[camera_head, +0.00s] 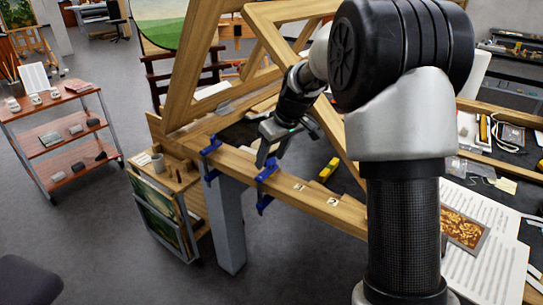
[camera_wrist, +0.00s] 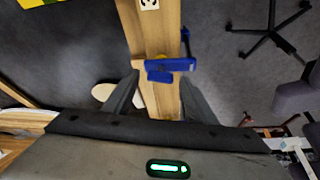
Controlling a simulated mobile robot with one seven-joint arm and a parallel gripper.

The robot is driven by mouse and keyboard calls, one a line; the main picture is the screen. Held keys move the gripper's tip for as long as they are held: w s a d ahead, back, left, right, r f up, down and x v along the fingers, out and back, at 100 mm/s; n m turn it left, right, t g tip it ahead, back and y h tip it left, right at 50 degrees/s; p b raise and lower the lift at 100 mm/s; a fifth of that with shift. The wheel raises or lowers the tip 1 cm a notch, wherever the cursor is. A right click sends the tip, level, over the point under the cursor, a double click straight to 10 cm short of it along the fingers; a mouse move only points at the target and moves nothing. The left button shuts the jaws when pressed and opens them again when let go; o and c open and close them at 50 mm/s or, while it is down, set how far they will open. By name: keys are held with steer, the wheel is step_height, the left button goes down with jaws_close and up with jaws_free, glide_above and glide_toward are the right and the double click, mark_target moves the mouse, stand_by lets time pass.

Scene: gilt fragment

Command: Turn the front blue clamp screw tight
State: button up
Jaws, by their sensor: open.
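Two blue clamps sit on the wooden front beam (camera_head: 325,206) of the easel-like frame. One blue clamp (camera_head: 211,146) is at the beam's left end; the other blue clamp (camera_head: 266,171) is further right and nearer. My gripper (camera_head: 273,152) points down over the beam at this nearer clamp, with its fingers apart and empty. In the wrist view, the nearer blue clamp (camera_wrist: 170,66) lies across the beam just past the gap between my open fingertips (camera_wrist: 160,80). Its blue body shows, with a dark part at its right; I cannot clearly make out the screw. No finger visibly grips it.
A yellow tool (camera_head: 329,169) lies behind the beam. A small cabinet (camera_head: 168,190) with pictures stands under the left end, and a red-shelved trolley (camera_head: 62,135) is further left. Papers (camera_head: 487,245) and a gilt panel (camera_head: 463,228) lie at right. Open floor is in front.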

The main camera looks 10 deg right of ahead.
steer(key=c, duration=1.1)
steer(key=shift+m, duration=0.3)
